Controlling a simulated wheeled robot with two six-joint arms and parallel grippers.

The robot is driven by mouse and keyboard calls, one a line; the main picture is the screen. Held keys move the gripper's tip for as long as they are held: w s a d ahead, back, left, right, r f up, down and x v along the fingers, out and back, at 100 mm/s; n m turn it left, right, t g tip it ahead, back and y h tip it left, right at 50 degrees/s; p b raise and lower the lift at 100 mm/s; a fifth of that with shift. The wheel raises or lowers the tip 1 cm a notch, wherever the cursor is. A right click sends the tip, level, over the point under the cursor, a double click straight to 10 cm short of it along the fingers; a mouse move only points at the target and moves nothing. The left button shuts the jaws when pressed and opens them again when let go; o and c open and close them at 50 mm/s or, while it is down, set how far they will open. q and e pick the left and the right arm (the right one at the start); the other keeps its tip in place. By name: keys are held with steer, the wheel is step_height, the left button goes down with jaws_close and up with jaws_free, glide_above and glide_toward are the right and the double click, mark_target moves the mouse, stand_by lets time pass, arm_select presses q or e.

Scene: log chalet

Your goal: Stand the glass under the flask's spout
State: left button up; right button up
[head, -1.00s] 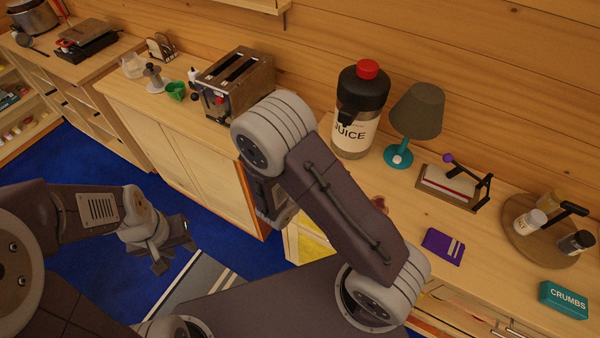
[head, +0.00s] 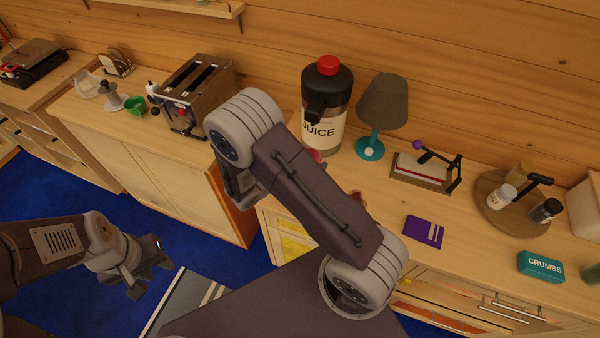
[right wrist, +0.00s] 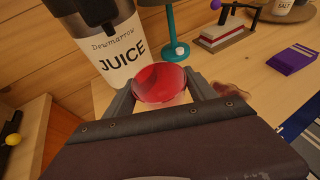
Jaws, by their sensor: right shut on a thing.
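In the head view my right arm hides most of the glass; a red bit (head: 317,155) shows by the flask's base. I cannot tell whether it touches the counter. My left gripper (head: 152,276) is open and empty, away from the counter.
A teal lamp (head: 382,105) stands just right of the flask, and a toaster (head: 195,92) stands to the left. A purple card (head: 424,231) and a round wooden tray (head: 490,205) with shakers lie further right. A brownish thing (head: 357,198) is partly hidden by my arm.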

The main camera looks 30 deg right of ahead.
steer(key=a+f, duration=0.1)
steer(key=w+a, duration=0.1)
steer(key=shift+a+f, duration=0.35)
step_height(320, 180, down, 3)
steer(key=shift+s+d+f+p, duration=0.1)
steer(key=shift+f+p, duration=0.05)
steer(key=shift+p, duration=0.15)
steer(key=shift+f, duration=0.35)
steer(key=shift+f, duration=0.2)
steer(key=o, duration=1.5)
steer(key=shift+o, duration=0.2)
